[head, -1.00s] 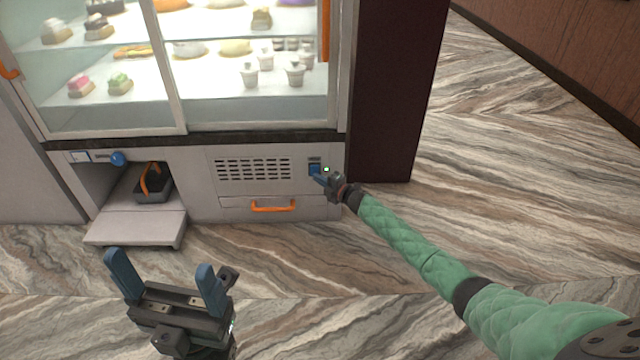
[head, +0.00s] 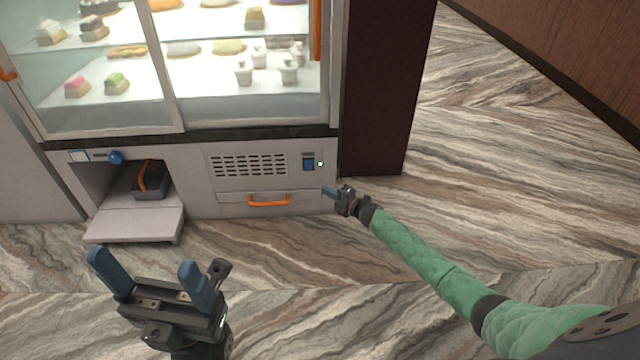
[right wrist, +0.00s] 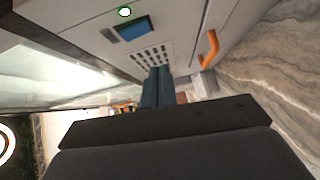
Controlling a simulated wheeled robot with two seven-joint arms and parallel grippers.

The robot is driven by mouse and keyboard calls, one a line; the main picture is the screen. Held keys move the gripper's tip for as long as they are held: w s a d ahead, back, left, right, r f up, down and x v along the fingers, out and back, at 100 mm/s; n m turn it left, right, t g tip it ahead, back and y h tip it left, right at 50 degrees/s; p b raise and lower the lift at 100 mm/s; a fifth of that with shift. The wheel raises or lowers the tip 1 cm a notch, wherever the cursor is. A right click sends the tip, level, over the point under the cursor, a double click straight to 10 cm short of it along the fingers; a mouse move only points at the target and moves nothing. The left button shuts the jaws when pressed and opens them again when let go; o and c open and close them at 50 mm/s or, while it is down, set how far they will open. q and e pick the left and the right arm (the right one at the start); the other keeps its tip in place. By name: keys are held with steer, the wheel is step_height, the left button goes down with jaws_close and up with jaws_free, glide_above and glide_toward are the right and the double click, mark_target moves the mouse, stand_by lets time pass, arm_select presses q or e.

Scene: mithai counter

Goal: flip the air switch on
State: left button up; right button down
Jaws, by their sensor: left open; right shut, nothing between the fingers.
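The air switch is a blue rocker (head: 308,163) on the white lower panel of the display counter, right of the vent slots. My left gripper (head: 148,275) is open and empty, low over the floor in front of the counter.
An orange drawer handle (head: 269,202) sits below the vent slots (head: 248,165). A blue knob (head: 116,157) is above an open bay, where a dark box with an orange handle (head: 150,182) sits behind a lowered flap (head: 135,224). Floor to the right is clear.

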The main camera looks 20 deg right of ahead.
steer(key=shift+f+v, duration=0.1)
steer(key=shift+v, duration=0.6)
steer(key=shift+f+v, duration=0.15)
steer(key=shift+v, duration=0.55)
